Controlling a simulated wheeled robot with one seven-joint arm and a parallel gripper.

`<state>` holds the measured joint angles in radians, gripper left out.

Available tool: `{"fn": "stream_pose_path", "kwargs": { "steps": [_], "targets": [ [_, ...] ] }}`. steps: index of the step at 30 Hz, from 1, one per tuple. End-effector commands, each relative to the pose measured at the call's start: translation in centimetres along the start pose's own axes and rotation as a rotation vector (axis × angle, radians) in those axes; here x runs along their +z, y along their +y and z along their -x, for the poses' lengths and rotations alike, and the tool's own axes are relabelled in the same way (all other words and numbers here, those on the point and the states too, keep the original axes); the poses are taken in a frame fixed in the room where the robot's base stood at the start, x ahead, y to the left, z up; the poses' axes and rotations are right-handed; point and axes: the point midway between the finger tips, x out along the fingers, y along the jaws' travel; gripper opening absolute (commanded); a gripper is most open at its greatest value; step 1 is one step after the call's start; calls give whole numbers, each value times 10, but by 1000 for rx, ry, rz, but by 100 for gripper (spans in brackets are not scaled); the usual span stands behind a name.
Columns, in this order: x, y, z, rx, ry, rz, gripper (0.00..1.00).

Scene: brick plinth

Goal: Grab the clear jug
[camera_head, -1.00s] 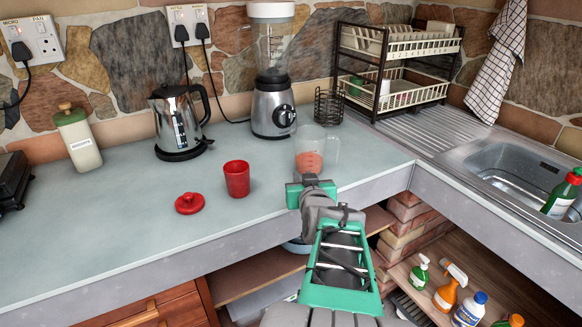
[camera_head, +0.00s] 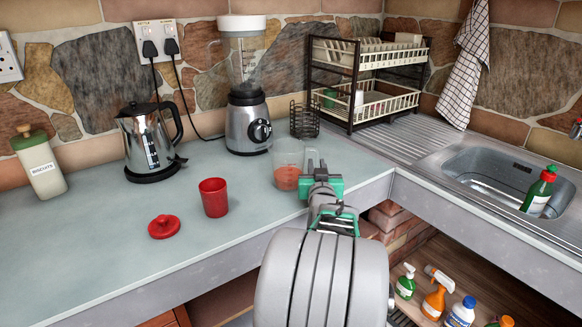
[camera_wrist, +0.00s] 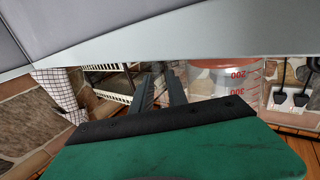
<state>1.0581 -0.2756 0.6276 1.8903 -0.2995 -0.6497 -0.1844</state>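The clear jug (camera_head: 288,158) stands upright near the front edge of the counter, with red in its lower part. In the wrist view the jug (camera_wrist: 222,78) shows red measuring marks and lies right of my fingers. My gripper (camera_head: 317,166) is just right of the jug in the head view, over the counter's front edge. In the wrist view my gripper's (camera_wrist: 160,82) two dark fingers are apart with a gap between them, and nothing is held. The jug is beside the fingers, not between them. I cannot tell whether they touch.
A blender (camera_head: 247,100), wire holder (camera_head: 304,121) and dish rack (camera_head: 365,90) stand behind. A red cup (camera_head: 213,198), red lid (camera_head: 164,227) and kettle (camera_head: 150,145) are left. The sink (camera_head: 505,172) is right. The counter (camera_head: 100,260) at front left is clear.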

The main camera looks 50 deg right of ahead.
Motion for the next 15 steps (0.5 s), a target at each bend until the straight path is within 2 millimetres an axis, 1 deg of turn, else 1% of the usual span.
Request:
{"fn": "stream_pose_path", "kwargs": {
  "steps": [1, 6, 15],
  "targets": [
    [0, 1, 0, 1, 0, 0, 14],
    [0, 1, 0, 1, 0, 0, 0],
    [0, 1, 0, 1, -1, 1, 0]
  ]
}}
